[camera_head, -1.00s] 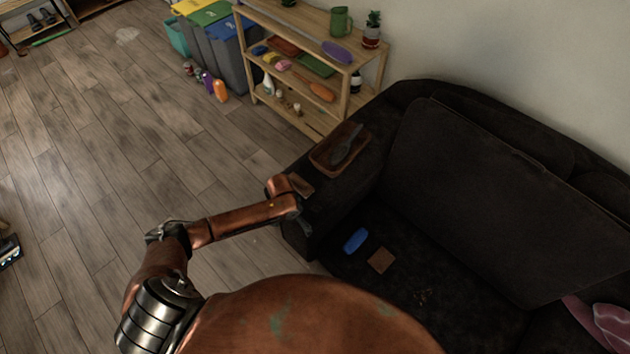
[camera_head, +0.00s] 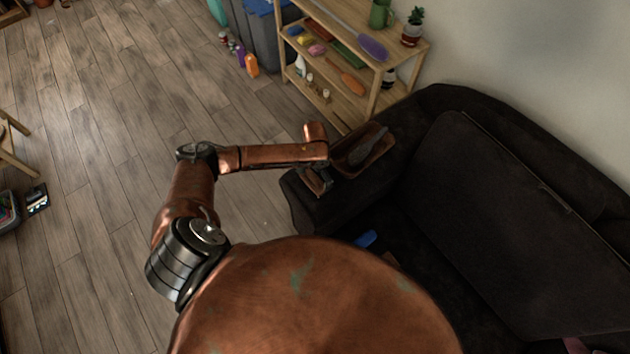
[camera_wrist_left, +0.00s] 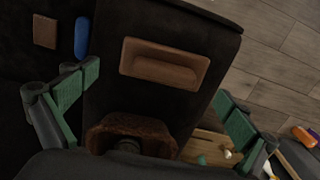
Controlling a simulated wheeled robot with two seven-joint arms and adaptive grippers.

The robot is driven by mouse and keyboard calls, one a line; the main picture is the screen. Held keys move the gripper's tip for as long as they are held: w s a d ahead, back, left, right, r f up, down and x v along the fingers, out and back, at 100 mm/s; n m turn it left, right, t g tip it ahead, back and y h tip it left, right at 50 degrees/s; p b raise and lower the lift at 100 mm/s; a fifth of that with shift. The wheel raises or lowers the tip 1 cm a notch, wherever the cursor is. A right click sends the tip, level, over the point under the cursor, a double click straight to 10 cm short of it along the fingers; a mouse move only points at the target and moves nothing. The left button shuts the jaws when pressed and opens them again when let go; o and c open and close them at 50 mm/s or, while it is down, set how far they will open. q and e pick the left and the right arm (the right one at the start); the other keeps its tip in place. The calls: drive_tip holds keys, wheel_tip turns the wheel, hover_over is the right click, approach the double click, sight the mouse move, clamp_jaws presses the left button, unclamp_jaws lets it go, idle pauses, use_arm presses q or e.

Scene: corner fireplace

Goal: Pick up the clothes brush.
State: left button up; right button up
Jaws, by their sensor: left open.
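A brown wooden tray (camera_head: 382,152) lies on the dark sofa's arm. A dark, long-handled thing (camera_head: 366,143), which looks like the clothes brush, lies in it. A brown block with a raised grip (camera_head: 318,184) lies on the same sofa arm, nearer the front; the left wrist view shows it whole (camera_wrist_left: 165,63). That view shows a brown, rimmed shape (camera_wrist_left: 165,127), seemingly the tray, partly cut off below, its dark content unclear. My left gripper (camera_wrist_left: 158,90) is open and empty above the sofa arm, its green-padded fingers apart. My arm hides most of it in the head view.
A wooden shelf (camera_head: 372,95) with many small items stands beyond the sofa arm. A blue object (camera_head: 366,239) and a brown square (camera_wrist_left: 45,31) lie on the sofa seat. The sofa backrest (camera_head: 510,215) rises at the right.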

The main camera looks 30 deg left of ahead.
sight(313, 177)
use_arm(q)
drive_tip(key=f, duration=0.3)
drive_tip(key=f+b, duration=0.1)
drive_tip(key=f, duration=0.1)
drive_tip(key=shift+s+a, duration=0.1)
drive_tip(key=shift+a, duration=0.25)
drive_tip(key=shift+c, duration=0.6)
drive_tip(key=c, duration=0.9)
